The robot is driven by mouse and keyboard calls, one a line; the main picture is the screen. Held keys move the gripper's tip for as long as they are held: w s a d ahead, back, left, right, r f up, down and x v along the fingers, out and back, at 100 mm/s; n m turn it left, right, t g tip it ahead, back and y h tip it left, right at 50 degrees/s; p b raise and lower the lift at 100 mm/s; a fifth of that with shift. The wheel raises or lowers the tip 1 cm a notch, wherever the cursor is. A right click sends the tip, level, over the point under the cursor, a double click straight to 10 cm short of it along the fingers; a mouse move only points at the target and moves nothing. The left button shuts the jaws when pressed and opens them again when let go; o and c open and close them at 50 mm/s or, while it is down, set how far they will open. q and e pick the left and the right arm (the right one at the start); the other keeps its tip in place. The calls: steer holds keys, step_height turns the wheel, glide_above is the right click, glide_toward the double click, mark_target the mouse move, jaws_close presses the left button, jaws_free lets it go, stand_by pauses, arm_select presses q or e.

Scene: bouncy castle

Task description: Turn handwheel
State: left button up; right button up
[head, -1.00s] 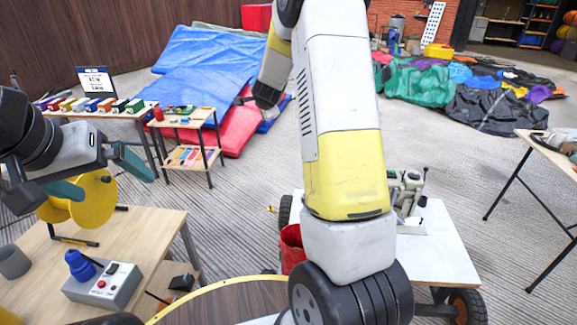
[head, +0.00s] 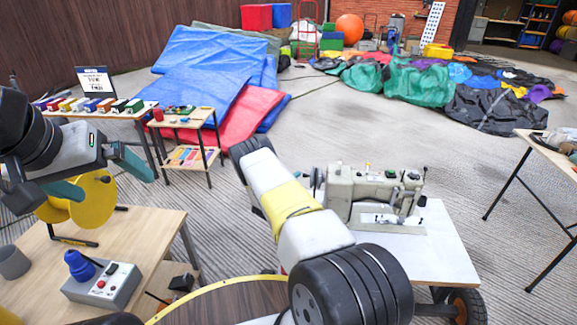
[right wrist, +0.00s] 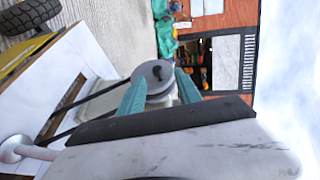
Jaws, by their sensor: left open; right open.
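The sewing machine (head: 375,190) stands on a white cart top. Its handwheel (head: 316,179) is at the machine's left end in the head view, partly behind my right arm. In the right wrist view the grey round handwheel (right wrist: 152,75) with a dark knob shows just beyond and between the teal fingertips. My right gripper (right wrist: 160,82) is open; whether it touches the wheel I cannot tell. My left gripper (head: 115,182) is open and empty at the left, in front of a yellow reel (head: 92,205).
A wooden table (head: 130,235) with a control box (head: 102,284) and a grey cup (head: 13,262) is at the left front. The cart (head: 440,255) is right of centre. Another table (head: 550,152) stands at far right. The floor behind the cart is open.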

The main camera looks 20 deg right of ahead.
mark_target(304, 175)
steer(key=shift+w+d+f, duration=0.1)
steer(key=shift+d+f, duration=0.3)
steer(key=shift+d, duration=0.1)
steer(key=x, duration=0.6)
steer(key=shift+w+d, duration=0.25)
jaws_close()
